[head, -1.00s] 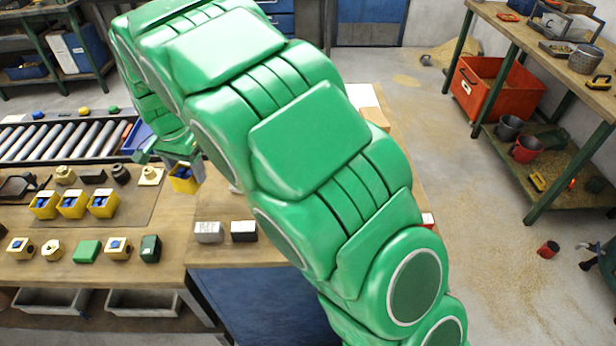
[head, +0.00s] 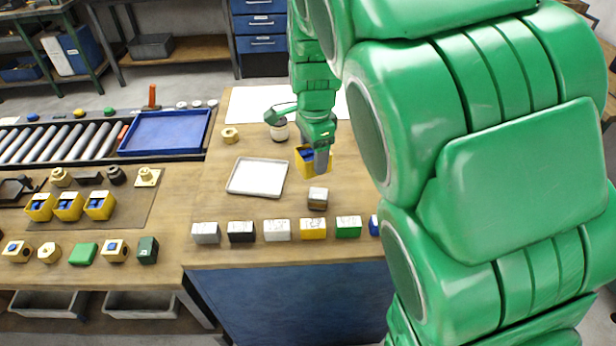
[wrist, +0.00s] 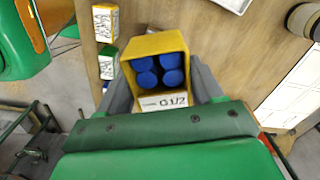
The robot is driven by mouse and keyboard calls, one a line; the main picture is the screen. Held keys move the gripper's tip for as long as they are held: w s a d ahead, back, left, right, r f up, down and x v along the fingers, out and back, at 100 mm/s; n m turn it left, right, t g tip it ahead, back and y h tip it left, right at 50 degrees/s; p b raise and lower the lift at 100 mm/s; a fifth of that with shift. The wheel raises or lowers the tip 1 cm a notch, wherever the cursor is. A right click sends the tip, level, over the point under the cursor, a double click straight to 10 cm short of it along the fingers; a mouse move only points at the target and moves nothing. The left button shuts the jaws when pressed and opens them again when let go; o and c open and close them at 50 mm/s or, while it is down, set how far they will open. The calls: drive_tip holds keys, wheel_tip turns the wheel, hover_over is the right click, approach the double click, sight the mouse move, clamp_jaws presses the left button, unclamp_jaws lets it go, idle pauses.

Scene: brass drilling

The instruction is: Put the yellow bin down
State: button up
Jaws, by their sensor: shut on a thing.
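The yellow bin (head: 301,160) is held in my gripper (head: 318,162) over the right part of the wooden workbench. In the wrist view the bin (wrist: 157,44) sits between the two grey fingers, with several blue round pieces inside and a white label reading "G1/2" on its front. My gripper is shut on the bin. In the head view the fingers partly cover the bin, and I cannot tell how far its base is from the bench.
A white tray (head: 257,177) lies left of the bin. A small brown and grey block (head: 317,198) is just in front. A row of coloured labelled blocks (head: 277,230) lines the front edge. Three yellow bins (head: 69,206) stand on the left mat. White paper (head: 262,104) lies behind.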

drive_tip(key=s+d+m, duration=0.4)
drive_tip(key=s+d, duration=0.1)
drive_tip(key=d, duration=0.5)
drive_tip(key=w+f, duration=0.2)
drive_tip(key=w, duration=0.2)
drive_tip(key=w+f, duration=0.3)
drive_tip(key=w, duration=0.1)
drive_tip(key=w+f, duration=0.2)
drive_tip(key=w, duration=0.2)
drive_tip(key=shift+w+a+f, duration=0.2)
drive_tip(key=shift+a, duration=0.15)
drive_tip(key=shift+w+f, duration=0.8)
drive_tip(key=shift+f, duration=1.6)
drive_tip(key=shift+f, duration=0.15)
drive_tip(key=o, duration=1.1)
wheel_tip(320, 180, up, 12)
drive_tip(key=shift+r, duration=0.15)
